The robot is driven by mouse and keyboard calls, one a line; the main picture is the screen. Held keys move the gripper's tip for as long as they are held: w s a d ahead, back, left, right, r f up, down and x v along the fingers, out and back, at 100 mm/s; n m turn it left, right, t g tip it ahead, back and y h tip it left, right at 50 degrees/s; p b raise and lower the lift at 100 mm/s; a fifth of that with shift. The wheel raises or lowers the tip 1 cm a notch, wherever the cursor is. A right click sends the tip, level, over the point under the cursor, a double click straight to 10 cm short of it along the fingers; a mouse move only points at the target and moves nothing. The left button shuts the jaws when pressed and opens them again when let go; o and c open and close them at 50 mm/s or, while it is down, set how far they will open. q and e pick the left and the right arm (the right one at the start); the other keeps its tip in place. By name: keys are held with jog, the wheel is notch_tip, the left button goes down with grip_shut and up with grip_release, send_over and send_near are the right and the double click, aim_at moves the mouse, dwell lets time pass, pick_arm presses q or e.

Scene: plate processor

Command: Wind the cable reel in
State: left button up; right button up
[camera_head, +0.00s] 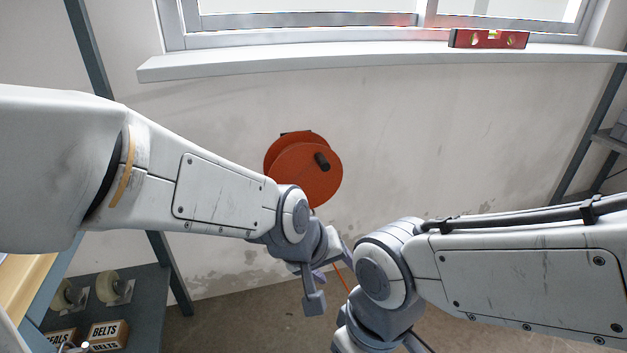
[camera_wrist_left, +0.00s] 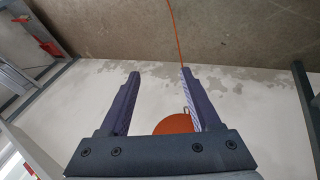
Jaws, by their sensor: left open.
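The orange-red cable reel (camera_head: 299,171) is fixed on the wall below the window sill, with a black crank knob (camera_head: 321,161) on its face. A thin orange cable (camera_wrist_left: 175,35) runs from the reel side out across the floor. My left gripper (camera_head: 328,278) is below the reel, open and apart from it. In the left wrist view its two fingers (camera_wrist_left: 158,76) stand wide apart with nothing between them. My right arm comes in from the right; its gripper is cut off at the bottom edge.
A red spirit level (camera_head: 488,38) lies on the window sill (camera_head: 300,66). A shelf with boxes, one marked BELTS (camera_head: 108,334), and tape rolls (camera_head: 115,287) stands at the lower left. Another shelf (camera_head: 612,139) is at the right. The wall around the reel is clear.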

pick_arm(q)
jog(key=w+d+n+t+h+b, duration=0.1)
jog(key=w+d+n+t, duration=0.2)
jog(key=w+d+n, duration=0.35)
jog(key=n+t+y+b, duration=0.9)
jog(key=n+t+y, duration=0.15)
jog(key=n, duration=1.85)
send_near(322, 161)
jog(key=w, duration=0.2)
jog(key=shift+g, duration=0.45)
jog(key=x, duration=0.3)
jog(key=b+x, duration=0.1)
jog(key=x, duration=0.2)
jog(key=b+x, duration=0.1)
jog(key=x, duration=0.1)
jog(key=shift+w+f, duration=0.3)
jog(key=shift+w, duration=0.1)
jog(key=shift+w+a+r, duration=0.1)
jog(key=shift+w+a, duration=0.1)
jog(key=shift+w, duration=0.3)
pick_arm(e)
notch_tip(322, 161, down, 15)
pick_arm(q)
grip_shut()
